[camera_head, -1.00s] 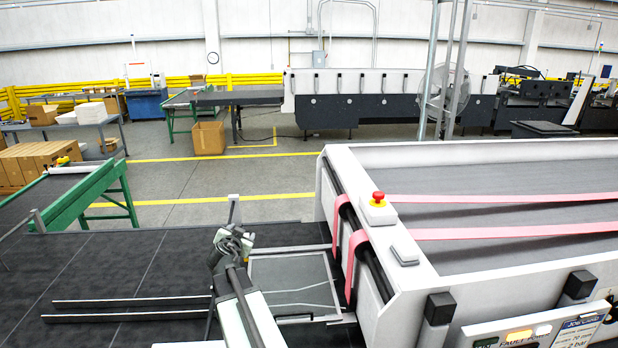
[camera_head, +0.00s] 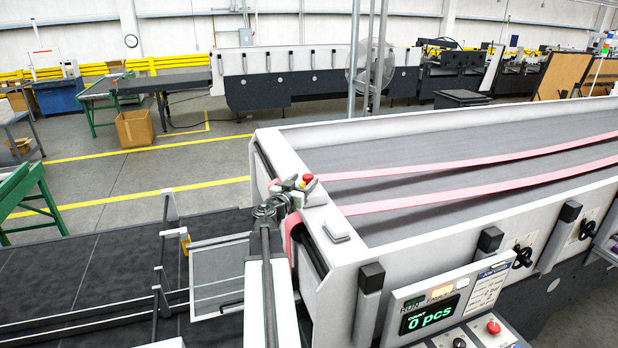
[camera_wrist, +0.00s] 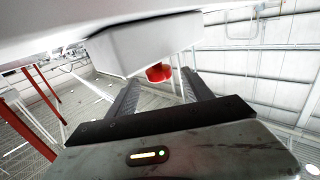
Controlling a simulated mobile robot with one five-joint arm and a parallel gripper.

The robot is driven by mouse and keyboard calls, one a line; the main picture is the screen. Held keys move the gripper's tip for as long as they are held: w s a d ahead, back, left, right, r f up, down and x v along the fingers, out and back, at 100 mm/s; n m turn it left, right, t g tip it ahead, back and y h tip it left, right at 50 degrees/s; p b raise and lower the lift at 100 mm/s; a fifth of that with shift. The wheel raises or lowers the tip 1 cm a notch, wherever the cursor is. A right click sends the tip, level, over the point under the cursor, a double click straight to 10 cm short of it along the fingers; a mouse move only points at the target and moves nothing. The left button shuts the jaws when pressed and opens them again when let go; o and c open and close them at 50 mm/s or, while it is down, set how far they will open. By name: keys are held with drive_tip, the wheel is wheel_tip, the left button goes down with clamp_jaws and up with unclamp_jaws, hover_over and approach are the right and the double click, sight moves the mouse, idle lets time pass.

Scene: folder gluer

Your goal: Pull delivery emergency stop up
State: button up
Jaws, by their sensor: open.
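The delivery emergency stop is a red mushroom button (camera_head: 308,178) on a small pale box at the near-left corner of the white machine frame. My gripper (camera_head: 296,184) is right beside it in the head view and covers part of its box. In the wrist view, which looks upside down, the red button (camera_wrist: 158,72) shows between the tips of my two open fingers (camera_wrist: 160,77), below its grey box (camera_wrist: 145,45). I cannot tell whether the fingers touch it.
The white frame (camera_head: 345,260) runs under my arm, with pink belts (camera_head: 430,192) beyond the button. A small grey-white block (camera_head: 337,231) sits on the frame nearby. A control panel (camera_head: 440,310) with another red button (camera_head: 494,327) is at front right. A dark conveyor bed (camera_head: 90,255) lies left.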

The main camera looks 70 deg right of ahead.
sight(308, 175)
drive_tip(key=d, duration=0.4)
drive_tip(key=shift+s, duration=0.2)
drive_tip(key=shift+a, duration=0.15)
clamp_jaws()
drive_tip(key=shift+r+p, duration=0.95)
drive_tip(key=shift+p, duration=0.05)
drive_tip(key=shift+f, duration=0.15)
unclamp_jaws()
drive_tip(key=a, duration=0.7)
drive_tip(key=shift+w+a, duration=0.4)
